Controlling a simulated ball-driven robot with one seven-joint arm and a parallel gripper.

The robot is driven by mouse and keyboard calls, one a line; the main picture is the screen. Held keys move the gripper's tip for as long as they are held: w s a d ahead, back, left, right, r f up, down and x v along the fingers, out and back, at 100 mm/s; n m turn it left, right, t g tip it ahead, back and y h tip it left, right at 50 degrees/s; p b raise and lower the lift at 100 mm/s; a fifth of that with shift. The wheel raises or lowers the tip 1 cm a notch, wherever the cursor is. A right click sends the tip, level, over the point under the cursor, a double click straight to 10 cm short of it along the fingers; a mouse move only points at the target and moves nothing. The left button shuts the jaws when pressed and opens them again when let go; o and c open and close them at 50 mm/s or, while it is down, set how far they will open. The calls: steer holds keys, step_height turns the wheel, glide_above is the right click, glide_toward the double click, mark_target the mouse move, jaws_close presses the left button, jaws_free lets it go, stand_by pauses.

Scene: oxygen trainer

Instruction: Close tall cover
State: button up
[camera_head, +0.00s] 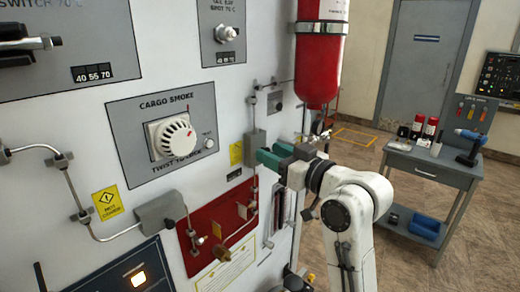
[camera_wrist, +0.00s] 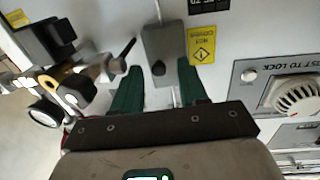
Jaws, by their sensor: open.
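My gripper (camera_head: 268,156) is at the white panel, with its green fingers pointing at a grey upright box (camera_head: 255,147). In the wrist view, the two green fingers (camera_wrist: 158,85) are spread apart. The same grey box (camera_wrist: 163,42) lies beyond and between the fingertips, with a thin pipe at one end. I see nothing held in the fingers. In the head view the fingers overlap the box's right edge; I cannot tell whether they touch it. A tall narrow clear-fronted piece (camera_head: 279,212) stands on the panel below my gripper. I cannot tell for sure which part is the tall cover.
A red cylinder (camera_head: 320,60) hangs above my gripper; a gauge (camera_wrist: 44,114) and fittings are close beside the fingers. The cargo smoke knob (camera_head: 172,137) and a red plate (camera_head: 205,245) are left on the panel. A workbench (camera_head: 430,166) stands at right, with open floor between.

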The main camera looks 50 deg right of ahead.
steer(key=shift+w, duration=0.1)
steer(key=shift+c, duration=0.3)
jaws_close()
steer(key=shift+d, duration=0.1)
steer(key=shift+w+d+n+y, duration=0.2)
steer(key=shift+n+y, duration=0.2)
steer(key=shift+y, duration=0.2)
steer(key=shift+n+y, duration=0.3)
steer(key=shift+y, duration=0.2)
steer(key=shift+o, duration=0.3)
jaws_free()
